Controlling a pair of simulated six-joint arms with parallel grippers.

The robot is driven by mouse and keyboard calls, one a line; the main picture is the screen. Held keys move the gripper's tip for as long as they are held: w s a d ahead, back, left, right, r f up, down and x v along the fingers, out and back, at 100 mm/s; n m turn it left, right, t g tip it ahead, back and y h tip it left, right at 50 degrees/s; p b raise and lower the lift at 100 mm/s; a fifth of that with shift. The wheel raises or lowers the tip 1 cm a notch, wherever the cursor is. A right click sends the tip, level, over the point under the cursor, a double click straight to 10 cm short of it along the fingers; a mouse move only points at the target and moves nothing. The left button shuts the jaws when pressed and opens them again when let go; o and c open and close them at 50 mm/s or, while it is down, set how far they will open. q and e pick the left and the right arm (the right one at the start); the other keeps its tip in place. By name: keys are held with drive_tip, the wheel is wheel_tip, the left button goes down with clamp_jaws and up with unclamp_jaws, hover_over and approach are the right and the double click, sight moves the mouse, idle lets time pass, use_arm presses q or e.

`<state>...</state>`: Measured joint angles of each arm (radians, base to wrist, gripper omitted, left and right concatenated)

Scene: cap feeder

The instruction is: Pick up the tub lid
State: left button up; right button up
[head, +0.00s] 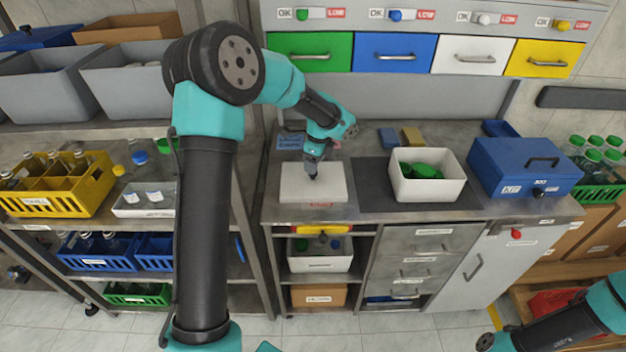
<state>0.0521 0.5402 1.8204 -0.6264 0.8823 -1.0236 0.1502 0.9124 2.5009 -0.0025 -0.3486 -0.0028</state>
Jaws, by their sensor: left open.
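A white, flat, square piece that looks like the tub lid (329,187) lies on the left part of the counter. My left gripper (312,176) points down over its middle and is open. I cannot tell whether the fingertips touch it. An open white tub (447,190) with green caps (423,170) inside stands to the right of the lid on a dark mat. My right arm shows only in part at the lower right, and its gripper is not in view.
A blue box (500,182) with a handle stands right of the tub. Blue (388,138) and yellow (412,137) blocks lie behind. Green (310,50), blue, white and yellow drawers hang above. A strip of dark mat (370,186) is bare between lid and tub.

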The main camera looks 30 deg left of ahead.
sight(313, 178)
use_arm(q)
drive_tip(key=shift+f, duration=0.1)
drive_tip(key=shift+w+a+f, duration=0.1)
drive_tip(key=shift+a+f, duration=0.15)
drive_tip(key=shift+f, duration=1.05)
drive_tip(key=shift+a+f, duration=0.2)
drive_tip(key=shift+f, duration=1.1)
drive_tip(key=c, duration=1)
